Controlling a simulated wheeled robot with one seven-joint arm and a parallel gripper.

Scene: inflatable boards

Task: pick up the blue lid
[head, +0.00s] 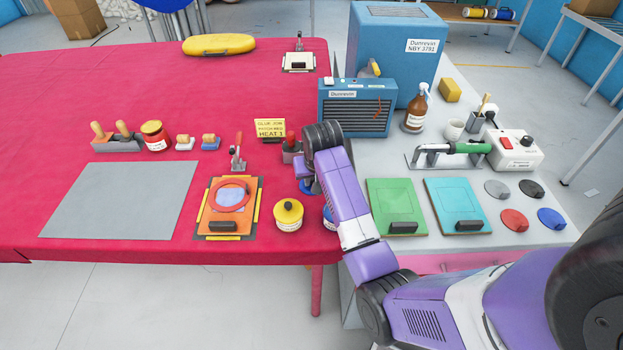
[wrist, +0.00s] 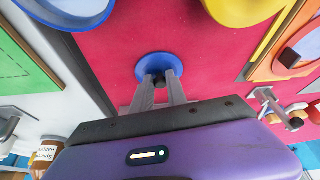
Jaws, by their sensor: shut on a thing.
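The blue lid (wrist: 171,64) is a small round disc with a dark knob, seen in the wrist view over the red cloth. My gripper (wrist: 159,82) is shut on its knob, with both fingers close together. In the head view a sliver of the blue lid (head: 307,187) shows beside my purple arm, which hides most of it. I cannot tell whether the lid touches the cloth or is just above it. A blue-rimmed tub (wrist: 68,20) stands close by, and it shows partly behind my arm in the head view (head: 327,218).
The yellow-lidded tub (head: 289,213) and the orange board with a red ring (head: 231,196) are to the left. A green panel (head: 397,200) and a teal panel (head: 459,200) lie on the grey bench. A grey mat (head: 120,200) lies at left.

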